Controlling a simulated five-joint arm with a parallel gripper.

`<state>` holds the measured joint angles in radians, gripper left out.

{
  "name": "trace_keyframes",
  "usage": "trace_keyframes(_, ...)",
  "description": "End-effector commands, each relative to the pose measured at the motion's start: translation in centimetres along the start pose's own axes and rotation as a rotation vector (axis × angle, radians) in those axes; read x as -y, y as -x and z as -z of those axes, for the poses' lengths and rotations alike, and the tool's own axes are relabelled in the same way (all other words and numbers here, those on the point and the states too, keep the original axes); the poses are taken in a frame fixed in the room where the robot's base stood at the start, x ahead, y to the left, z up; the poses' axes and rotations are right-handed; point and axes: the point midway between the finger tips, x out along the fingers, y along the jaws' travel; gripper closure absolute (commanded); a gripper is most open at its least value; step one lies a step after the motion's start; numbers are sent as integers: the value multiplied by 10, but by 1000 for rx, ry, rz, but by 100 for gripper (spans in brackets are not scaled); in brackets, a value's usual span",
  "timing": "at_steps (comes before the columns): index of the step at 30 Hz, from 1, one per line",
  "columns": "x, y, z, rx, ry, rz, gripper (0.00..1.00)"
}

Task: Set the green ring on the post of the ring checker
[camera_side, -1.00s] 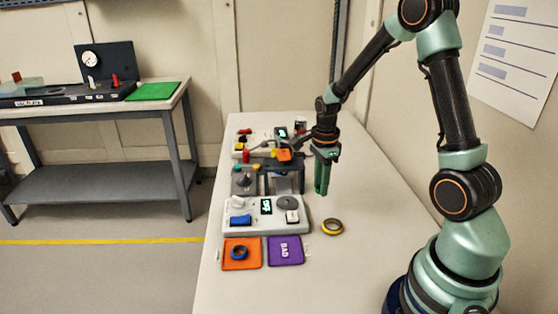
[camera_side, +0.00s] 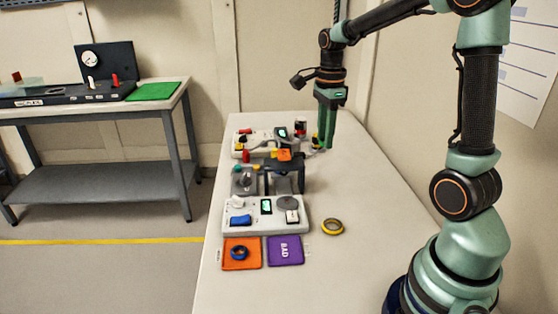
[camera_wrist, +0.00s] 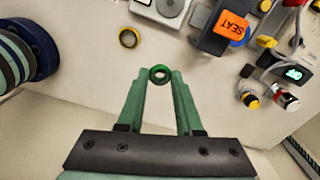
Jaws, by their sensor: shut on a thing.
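The green ring (camera_wrist: 159,75) is between the fingertips of my gripper (camera_wrist: 160,80) in the wrist view, its round hole facing the camera. The fingers are shut on it. In the side view my gripper (camera_side: 327,145) points down above the far part of the table, right of the devices, and the ring cannot be made out. A white device (camera_side: 265,215) with a lit display, a grey disc and a blue part stands at the front. I cannot tell which device is the ring checker, and no post is clear.
A dark stand (camera_side: 285,170) with an orange SEAT label (camera_wrist: 231,25) is mid-table. A yellow ring (camera_side: 332,226) lies right of the white device. An orange tray (camera_side: 229,263) holds a blue ring; a purple BAD tray (camera_side: 285,260) is beside it.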

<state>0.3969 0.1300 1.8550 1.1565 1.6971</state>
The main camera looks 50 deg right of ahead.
Motion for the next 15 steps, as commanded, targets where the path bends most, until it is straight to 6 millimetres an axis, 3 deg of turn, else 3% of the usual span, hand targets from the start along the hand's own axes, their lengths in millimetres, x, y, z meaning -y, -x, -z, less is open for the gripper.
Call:
trace_keyframes(10,1,-3,-2,0,1,-1,100)
trace_keyframes(15,8,-28,-29,-1,7,-6,100)
